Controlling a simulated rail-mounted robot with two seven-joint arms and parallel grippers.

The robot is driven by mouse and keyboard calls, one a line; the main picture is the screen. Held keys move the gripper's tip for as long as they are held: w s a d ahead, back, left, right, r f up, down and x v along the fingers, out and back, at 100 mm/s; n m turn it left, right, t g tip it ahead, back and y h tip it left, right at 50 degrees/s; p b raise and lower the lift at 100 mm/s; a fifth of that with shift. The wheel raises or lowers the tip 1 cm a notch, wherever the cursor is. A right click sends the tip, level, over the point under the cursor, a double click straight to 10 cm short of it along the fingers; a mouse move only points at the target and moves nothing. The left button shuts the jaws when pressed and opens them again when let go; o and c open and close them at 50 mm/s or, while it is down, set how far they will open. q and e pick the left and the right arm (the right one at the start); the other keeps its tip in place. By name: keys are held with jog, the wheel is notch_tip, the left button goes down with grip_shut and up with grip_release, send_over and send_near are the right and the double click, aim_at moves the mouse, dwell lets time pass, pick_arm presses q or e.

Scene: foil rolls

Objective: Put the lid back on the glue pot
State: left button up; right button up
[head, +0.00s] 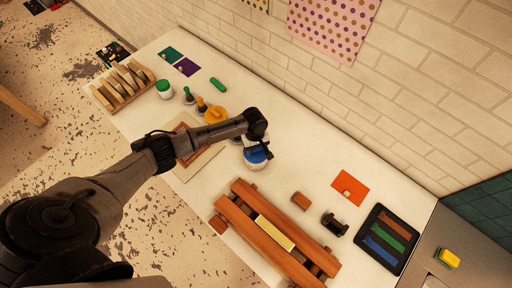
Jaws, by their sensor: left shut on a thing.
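A blue lid (256,155) shows at the tip of my left gripper (264,150), near the middle of the table. The gripper points downward and is shut on the lid. A white pot (256,165) shows just below the lid. From this angle I cannot tell whether the lid rests on the pot or is held a little above it. The gripper and wrist hide part of both. My right gripper is not in view.
A wooden press (270,232) stands in front, with a brown block (301,200) and a dark spool (334,224) to its right. A black tray (386,239) lies further right. An orange jar (215,115), small bottles and a green-lidded jar (164,89) stand behind left.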

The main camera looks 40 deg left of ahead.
pick_arm(q)
jog(key=shift+p, duration=0.4)
jog(key=shift+f+p, duration=0.15)
jog(key=shift+p, duration=0.6)
dwell(1.8)
jog(key=o, duration=1)
jog(key=shift+o, duration=0.3)
jog(key=shift+o, duration=0.8)
